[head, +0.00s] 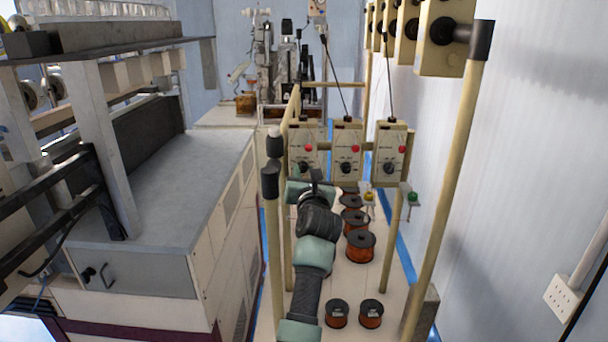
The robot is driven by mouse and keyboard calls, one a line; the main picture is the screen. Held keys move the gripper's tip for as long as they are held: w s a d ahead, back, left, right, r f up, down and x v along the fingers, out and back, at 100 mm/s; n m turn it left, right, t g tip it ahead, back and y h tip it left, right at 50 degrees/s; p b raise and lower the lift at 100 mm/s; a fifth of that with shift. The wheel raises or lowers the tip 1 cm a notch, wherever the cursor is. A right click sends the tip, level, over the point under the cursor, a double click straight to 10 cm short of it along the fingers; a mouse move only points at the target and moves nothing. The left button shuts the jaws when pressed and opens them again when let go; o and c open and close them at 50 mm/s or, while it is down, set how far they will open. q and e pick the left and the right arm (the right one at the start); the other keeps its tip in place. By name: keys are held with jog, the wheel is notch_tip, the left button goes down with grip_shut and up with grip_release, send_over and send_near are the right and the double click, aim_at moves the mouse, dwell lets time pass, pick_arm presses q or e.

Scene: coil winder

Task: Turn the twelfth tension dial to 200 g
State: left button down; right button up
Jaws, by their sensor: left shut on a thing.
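Three beige tension boxes stand in a row ahead: a left box (304,141), a middle box (347,140) and a right box (389,140). Each has a red knob or lamp and a black dial below it. The middle dial (345,168) and the right dial (389,168) are free. My left gripper (315,177) is at the lower front of the left box, shut on its dial; the wrist partly covers the contact. The scale marks are too small to read, and I cannot tell which box is the twelfth. My right gripper is not in view.
Copper wire spools (360,245) stand on the pale board below the boxes. Wooden posts (450,180) flank the space, with more tension boxes (440,40) at the upper right. A grey-topped machine cabinet (180,190) fills the left; a wall closes the right.

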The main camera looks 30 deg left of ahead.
pick_arm(q)
jog(key=n+b, duration=0.1)
jog(key=n, duration=0.2)
jog(key=shift+n+b, duration=0.3)
jog(key=shift+b, duration=0.05)
jog(key=shift+r+n+h+b, duration=0.1)
jog(key=shift+n+h+b, duration=0.3)
jog(key=shift+n+b, duration=0.55)
jog(key=shift+r+n, duration=0.1)
jog(key=shift+n, duration=0.35)
jog(key=c, duration=1.4)
grip_release()
jog(key=shift+c, duration=0.2)
jog(key=shift+o, duration=1.3)
jog(key=shift+w+a, duration=0.1)
jog(key=shift+b, duration=0.3)
